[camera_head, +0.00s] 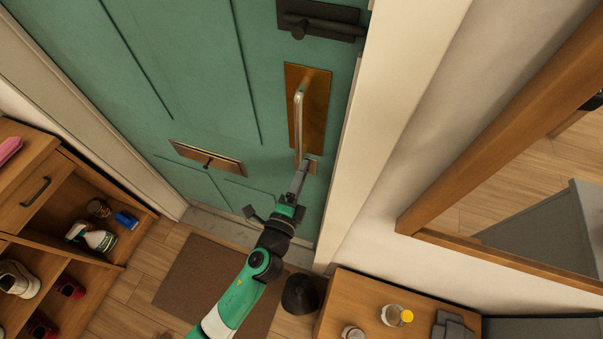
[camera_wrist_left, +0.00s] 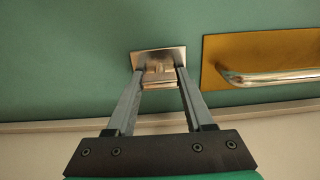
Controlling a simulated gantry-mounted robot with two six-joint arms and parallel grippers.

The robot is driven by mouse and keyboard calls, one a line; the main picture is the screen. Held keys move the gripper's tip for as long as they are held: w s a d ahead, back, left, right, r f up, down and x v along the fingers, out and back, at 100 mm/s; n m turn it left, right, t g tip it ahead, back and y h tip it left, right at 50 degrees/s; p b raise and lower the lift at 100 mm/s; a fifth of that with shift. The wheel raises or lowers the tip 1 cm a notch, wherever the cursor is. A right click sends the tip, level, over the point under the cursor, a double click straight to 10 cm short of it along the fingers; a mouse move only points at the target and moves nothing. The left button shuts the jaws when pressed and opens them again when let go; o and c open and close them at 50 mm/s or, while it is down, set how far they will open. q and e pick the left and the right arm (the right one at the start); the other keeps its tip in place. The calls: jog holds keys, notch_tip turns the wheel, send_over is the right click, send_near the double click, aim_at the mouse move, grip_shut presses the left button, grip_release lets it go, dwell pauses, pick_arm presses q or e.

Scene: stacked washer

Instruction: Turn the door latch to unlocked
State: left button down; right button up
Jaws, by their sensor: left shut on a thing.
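The green door (camera_head: 185,60) fills the top of the head view. The door latch (camera_wrist_left: 158,57) is a small metal plate with a turn piece, low on the door near its right edge. In the head view the latch (camera_head: 312,167) is partly hidden by my left gripper. My left gripper (camera_head: 304,166) is at the latch, with its two fingers on either side of the turn piece, shut on it. The left wrist view shows the fingertips (camera_wrist_left: 160,76) at the plate. Whether the turn piece stands at locked or unlocked I cannot tell. My right gripper is not in view.
A brass plate with a silver pull handle (camera_head: 298,120) is beside the latch. A dark lever handle (camera_head: 330,22) and a mail slot (camera_head: 207,158) are also on the door. A shoe shelf (camera_head: 50,220) stands left, a wooden cabinet (camera_head: 350,290) right. A brown mat (camera_head: 195,280) lies below.

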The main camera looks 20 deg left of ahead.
pick_arm(q)
jog(key=shift+c, duration=1.4)
grip_release()
jog(key=s, duration=1.1)
jog(key=shift+s+d, duration=0.35)
jog(key=shift+d, duration=0.05)
